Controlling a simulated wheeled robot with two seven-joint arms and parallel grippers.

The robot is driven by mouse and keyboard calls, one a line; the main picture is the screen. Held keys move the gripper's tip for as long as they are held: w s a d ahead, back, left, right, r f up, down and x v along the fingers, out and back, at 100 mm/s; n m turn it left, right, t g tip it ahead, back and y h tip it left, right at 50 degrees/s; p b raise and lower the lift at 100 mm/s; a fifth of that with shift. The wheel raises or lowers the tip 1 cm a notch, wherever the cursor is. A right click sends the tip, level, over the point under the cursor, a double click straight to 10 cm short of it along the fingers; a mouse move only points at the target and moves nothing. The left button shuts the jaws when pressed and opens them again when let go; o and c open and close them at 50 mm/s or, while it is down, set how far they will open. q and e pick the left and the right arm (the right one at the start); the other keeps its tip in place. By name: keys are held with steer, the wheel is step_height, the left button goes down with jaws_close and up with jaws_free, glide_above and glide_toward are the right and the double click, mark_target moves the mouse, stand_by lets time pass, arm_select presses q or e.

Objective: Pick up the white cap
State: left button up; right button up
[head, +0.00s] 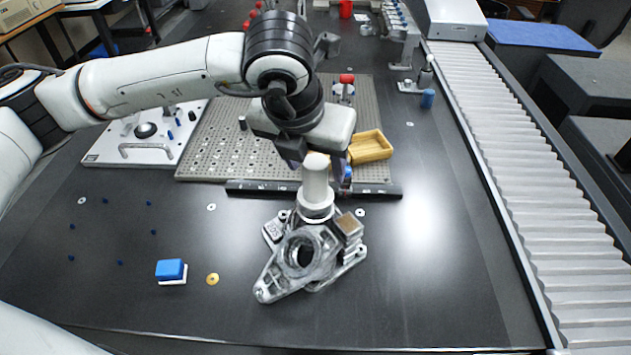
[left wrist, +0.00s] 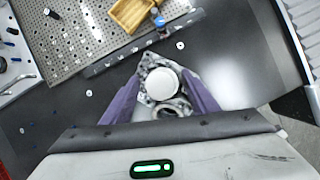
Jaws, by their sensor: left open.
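The white cap (head: 315,184) is a smooth upright cylinder standing at the back of a grey metal casting (head: 272,280) on the dark table. In the left wrist view the cap (left wrist: 164,84) is a white disc over the casting (left wrist: 172,108). My left gripper (head: 318,168) points down from above, open, at the upper end of the cap. Its purple fingers (left wrist: 162,104) lie on either side of the cap in the left wrist view; I cannot tell whether they touch it. The gripper body hides some of the cap's top in the head view. My right gripper is not in view.
A perforated plate (head: 215,155) and a black bar (head: 380,191) lie behind the casting, with a yellow tray (head: 371,146). A blue-and-white block (head: 171,270) and a brass disc (head: 212,279) lie front left. A ribbed rail (head: 520,170) runs along the right. The table's front right is clear.

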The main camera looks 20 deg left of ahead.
arm_select(q)
steer(key=c, duration=1.1)
steer(key=shift+r, duration=0.1)
